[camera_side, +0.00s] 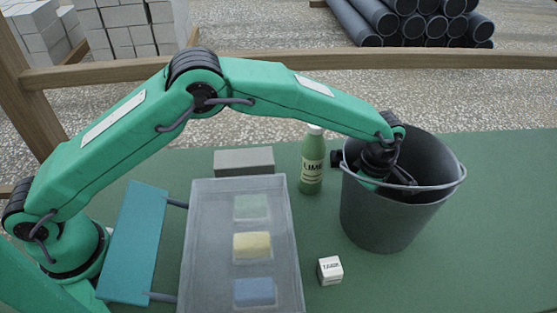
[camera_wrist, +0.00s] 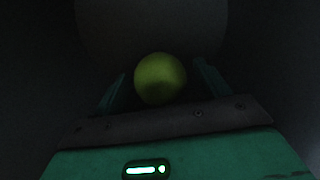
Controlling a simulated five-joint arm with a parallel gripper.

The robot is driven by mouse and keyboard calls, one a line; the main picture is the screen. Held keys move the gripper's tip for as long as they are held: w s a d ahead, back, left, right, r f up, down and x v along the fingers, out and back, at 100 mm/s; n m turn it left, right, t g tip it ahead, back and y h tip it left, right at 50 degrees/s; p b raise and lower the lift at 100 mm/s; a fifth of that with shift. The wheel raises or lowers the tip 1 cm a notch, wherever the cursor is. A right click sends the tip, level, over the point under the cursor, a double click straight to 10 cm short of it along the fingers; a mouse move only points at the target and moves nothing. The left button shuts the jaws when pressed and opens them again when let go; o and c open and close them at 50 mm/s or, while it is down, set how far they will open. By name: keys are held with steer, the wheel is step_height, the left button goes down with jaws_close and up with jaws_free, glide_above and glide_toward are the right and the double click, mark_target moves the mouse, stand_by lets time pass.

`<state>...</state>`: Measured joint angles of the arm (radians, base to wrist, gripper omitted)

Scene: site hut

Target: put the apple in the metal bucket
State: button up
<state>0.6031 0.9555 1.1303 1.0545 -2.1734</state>
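The grey metal bucket (camera_side: 385,222) stands upright on the green table at the right in the side view, its handle resting at the rim. My gripper (camera_side: 378,172) reaches down into its mouth, and the fingers are hidden there. In the wrist view the yellow-green apple (camera_wrist: 160,78) is between the two fingers of my gripper (camera_wrist: 159,70). The fingers are spread, with a narrow dark gap on each side of the apple. The surroundings are dark, and I cannot tell whether the apple touches the bucket floor. The apple is hidden in the side view.
A green bottle (camera_side: 312,165) stands left of the bucket. A small white cube (camera_side: 330,270) is in front. A translucent bin (camera_side: 207,245) holds green, yellow and blue blocks. A grey block (camera_side: 244,161) and a teal panel (camera_side: 133,240) are nearby. The table's right side is clear.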

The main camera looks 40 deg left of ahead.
steer(key=shift+r, duration=0.15)
step_height(320, 180, up, 12)
stand_by(0.8)
